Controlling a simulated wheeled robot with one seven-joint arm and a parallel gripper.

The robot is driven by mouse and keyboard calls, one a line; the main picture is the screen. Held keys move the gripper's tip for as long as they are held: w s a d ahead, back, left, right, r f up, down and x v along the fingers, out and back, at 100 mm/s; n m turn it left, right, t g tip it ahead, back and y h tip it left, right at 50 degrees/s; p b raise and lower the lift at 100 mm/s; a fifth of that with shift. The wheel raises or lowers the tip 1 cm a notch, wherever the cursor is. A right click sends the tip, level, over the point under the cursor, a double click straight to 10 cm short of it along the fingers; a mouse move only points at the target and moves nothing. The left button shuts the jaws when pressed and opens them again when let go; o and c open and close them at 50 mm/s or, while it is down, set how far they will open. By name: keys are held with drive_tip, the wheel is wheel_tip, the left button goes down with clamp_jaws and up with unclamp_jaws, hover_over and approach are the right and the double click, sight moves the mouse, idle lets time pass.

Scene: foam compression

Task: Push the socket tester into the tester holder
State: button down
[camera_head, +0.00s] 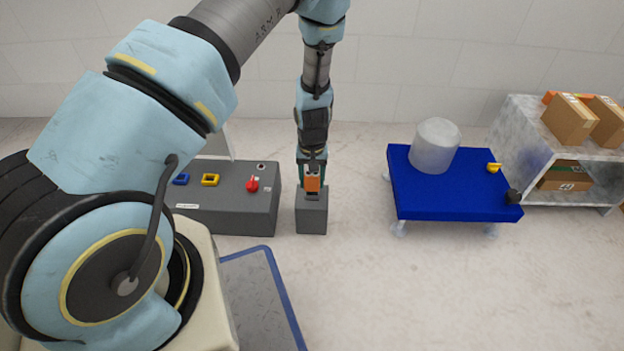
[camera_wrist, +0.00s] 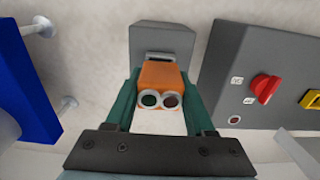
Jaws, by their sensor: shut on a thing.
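The socket tester (camera_wrist: 163,76) is an orange block with a pale lower part and two round ends, one green and one dark red. My gripper (camera_wrist: 160,95) is shut on it, with a green finger on each side. The tester holder (camera_wrist: 162,40) is a grey block with a slot in its top, just beyond the tester in the wrist view. In the head view the orange tester (camera_head: 312,184) is at my gripper (camera_head: 312,172), directly over the grey holder (camera_head: 311,215). I cannot tell whether the tester's tip is inside the slot.
A grey control box (camera_head: 235,205) with a red knob (camera_head: 252,184) and coloured sockets stands close left of the holder. A blue cart (camera_head: 450,190) carrying a pale cylinder (camera_head: 435,146) stands to the right. A shelf with cardboard boxes (camera_head: 569,120) is at the far right. Open floor lies in front.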

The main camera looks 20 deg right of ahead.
drive_tip(key=shift+f+b, duration=0.5)
drive_tip(key=shift+f, duration=0.4)
idle(0.3)
drive_tip(key=shift+c, duration=0.9)
unclamp_jaws()
drive_tip(key=shift+r, duration=0.15)
drive_tip(key=shift+r+p, duration=2.65)
drive_tip(key=shift+r, duration=0.3)
